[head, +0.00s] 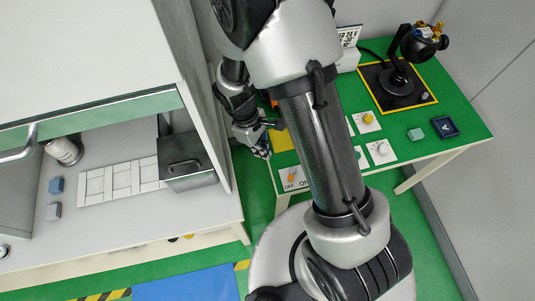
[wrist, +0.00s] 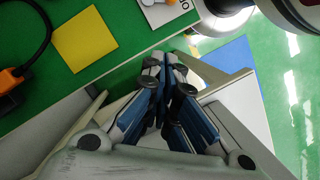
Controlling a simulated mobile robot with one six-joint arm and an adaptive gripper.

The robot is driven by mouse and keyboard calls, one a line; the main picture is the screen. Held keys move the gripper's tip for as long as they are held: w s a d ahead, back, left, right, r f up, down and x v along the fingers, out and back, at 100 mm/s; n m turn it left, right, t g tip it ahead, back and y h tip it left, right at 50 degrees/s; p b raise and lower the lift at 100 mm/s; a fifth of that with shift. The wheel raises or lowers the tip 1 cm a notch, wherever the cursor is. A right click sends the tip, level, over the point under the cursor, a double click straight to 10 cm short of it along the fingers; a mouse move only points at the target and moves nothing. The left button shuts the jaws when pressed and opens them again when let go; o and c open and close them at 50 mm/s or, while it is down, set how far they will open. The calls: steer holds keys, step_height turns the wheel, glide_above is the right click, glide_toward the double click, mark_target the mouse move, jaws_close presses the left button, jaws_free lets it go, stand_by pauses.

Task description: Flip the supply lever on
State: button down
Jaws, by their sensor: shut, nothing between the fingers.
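The supply lever (head: 291,177) is a small orange handle on a white plate (head: 303,186) at the green table's near left corner. It stands on the side marked OFF, with ON printed to its right. My arm hides part of the plate's surroundings. My gripper (head: 262,152) is shut and empty, left of the table edge and up-left of the lever, apart from it. In the wrist view my closed fingers (wrist: 166,62) point towards the table edge. A white plate (wrist: 168,12) with partly cut-off lettering shows at the top there.
The green table (head: 455,145) holds white plates with knobs, a black stand (head: 397,82), a teal block (head: 415,134) and a dark tray (head: 445,127). A yellow square (wrist: 85,38) lies beside the plate. A grey cabinet wall (head: 205,95) stands close left of my gripper.

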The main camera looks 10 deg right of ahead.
steer(key=s+d+f+b, duration=0.1)
steer(key=f, duration=0.1)
steer(key=s+d+f+b, duration=0.1)
steer(key=f, duration=0.2)
steer(key=s+d+f+b, duration=0.1)
steer(key=d+f, duration=0.1)
steer(key=f, duration=0.1)
steer(key=shift+s+b, duration=0.2)
steer(key=shift+b, duration=0.1)
steer(key=shift+s+d+r, duration=0.1)
steer(key=shift+s+d, duration=0.15)
